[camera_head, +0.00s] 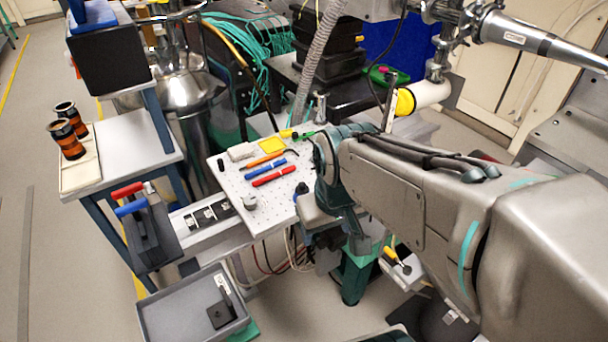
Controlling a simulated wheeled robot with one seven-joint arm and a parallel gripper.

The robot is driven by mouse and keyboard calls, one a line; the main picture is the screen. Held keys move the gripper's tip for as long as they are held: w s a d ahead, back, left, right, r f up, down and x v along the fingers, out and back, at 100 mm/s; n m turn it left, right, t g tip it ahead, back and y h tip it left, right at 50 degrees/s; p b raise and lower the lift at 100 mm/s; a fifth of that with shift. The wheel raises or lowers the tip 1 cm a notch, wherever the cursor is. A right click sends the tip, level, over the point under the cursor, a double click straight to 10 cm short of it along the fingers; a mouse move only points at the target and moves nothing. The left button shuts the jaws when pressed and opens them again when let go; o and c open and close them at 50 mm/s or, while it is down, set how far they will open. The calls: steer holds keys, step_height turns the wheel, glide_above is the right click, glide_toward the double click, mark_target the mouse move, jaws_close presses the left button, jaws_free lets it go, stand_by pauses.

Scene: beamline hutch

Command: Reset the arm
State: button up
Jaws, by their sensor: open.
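My arm reaches in from the lower right to the middle of the head view, over the right edge of a white perforated board (232,181). Its far end is a dark teal joint beside the board. I cannot make out my gripper's fingers; they are hidden below or behind the arm or out of the picture. On the board lie a red tool (273,176), a blue tool (265,168), an orange tool (264,160), a yellow square (271,145) and a pale block (241,152).
A grey tray (181,314) with a dark part stands low at the front. A side table (122,143) at left carries two dark and orange cylinders (67,139). Steel pipework (520,38) crosses the upper right. Cables hang below the board. Floor at far left is clear.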

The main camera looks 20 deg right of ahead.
steer(key=shift+s+f+m, duration=0.15)
steer(key=shift+s+m, duration=0.15)
steer(key=shift+m, duration=0.2)
steer(key=p+v, duration=0.2)
steer(key=w+p+v, duration=0.1)
steer(key=p+v, duration=0.1)
steer(key=shift+s+d+r, duration=0.1)
steer(key=shift+r, duration=0.4)
stand_by(0.4)
